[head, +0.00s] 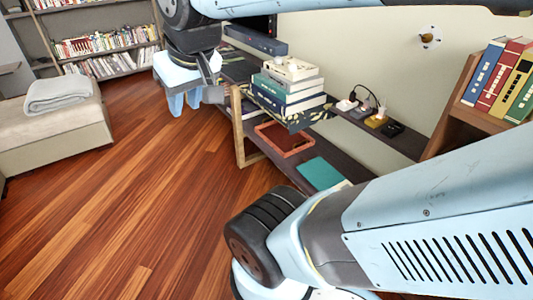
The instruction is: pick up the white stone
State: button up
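A small whitish object (291,69) with darker spots lies on top of a stack of books (287,91) on the low shelf unit. It may be the white stone, but it is too small to tell for sure. My gripper (185,105) hangs at the upper left with its light blue fingers pointing down. It is to the left of the book stack and apart from it, with nothing visible held. The fingers look close together from this angle, so their opening is unclear.
The shelf unit also holds a reddish-brown tray (300,147), a teal book (321,173) and a power strip with plugs (370,117). Upright books (500,80) stand at the right. A bench with a grey blanket (58,95) is at the left. The wooden floor (120,200) is clear.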

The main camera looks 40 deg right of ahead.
aim_at(291, 68)
jog(key=u, duration=0.4)
jog(key=i, duration=2.7)
jog(key=z, duration=1.05)
jog(key=i, duration=0.15)
jog(key=z, duration=2.7)
